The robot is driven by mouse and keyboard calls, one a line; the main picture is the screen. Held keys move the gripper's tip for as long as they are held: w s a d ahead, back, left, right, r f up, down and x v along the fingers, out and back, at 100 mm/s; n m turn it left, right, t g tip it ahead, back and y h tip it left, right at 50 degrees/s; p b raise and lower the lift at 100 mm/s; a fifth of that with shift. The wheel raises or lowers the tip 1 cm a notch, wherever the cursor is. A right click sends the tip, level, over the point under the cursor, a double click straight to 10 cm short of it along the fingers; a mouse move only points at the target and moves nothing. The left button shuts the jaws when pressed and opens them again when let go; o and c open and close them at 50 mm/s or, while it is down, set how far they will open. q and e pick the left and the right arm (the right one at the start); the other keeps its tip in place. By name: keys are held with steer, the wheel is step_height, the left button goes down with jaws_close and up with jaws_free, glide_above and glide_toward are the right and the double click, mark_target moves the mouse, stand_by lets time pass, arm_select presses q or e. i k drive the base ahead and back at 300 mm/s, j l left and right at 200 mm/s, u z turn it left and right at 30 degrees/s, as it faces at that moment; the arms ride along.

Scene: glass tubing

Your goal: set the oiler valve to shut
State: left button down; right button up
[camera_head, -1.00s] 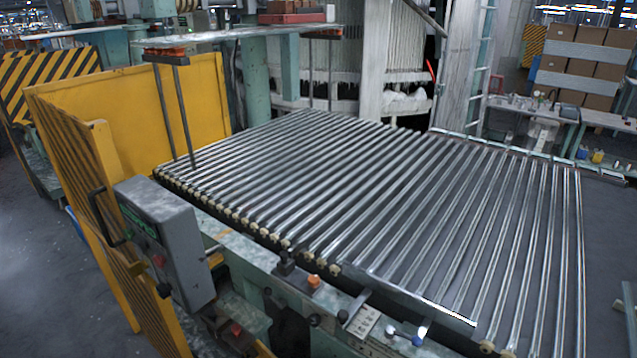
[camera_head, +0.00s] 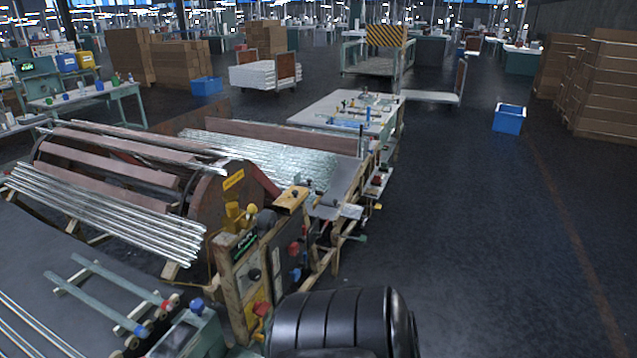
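I cannot pick out the oiler valve for certain. The machine's upright control panel (camera_head: 262,262) stands near the bottom middle, with red, blue and black knobs on it. A small red handle-like part (camera_head: 262,310) sits low on the panel near a yellow patch. A yellow-knobbed part (camera_head: 240,214) is above the panel. These parts are too small to tell whether any is the valve or how it is set. Neither of my grippers is in view.
A drum machine (camera_head: 200,205) with glass tubes (camera_head: 110,215) fills the left. A large black ribbed form (camera_head: 340,320) blocks the bottom middle. A blue bin (camera_head: 509,118) and stacked cartons (camera_head: 605,85) stand at the right.

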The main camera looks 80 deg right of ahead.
mark_target(252, 209)
steer(key=z, duration=2.15)
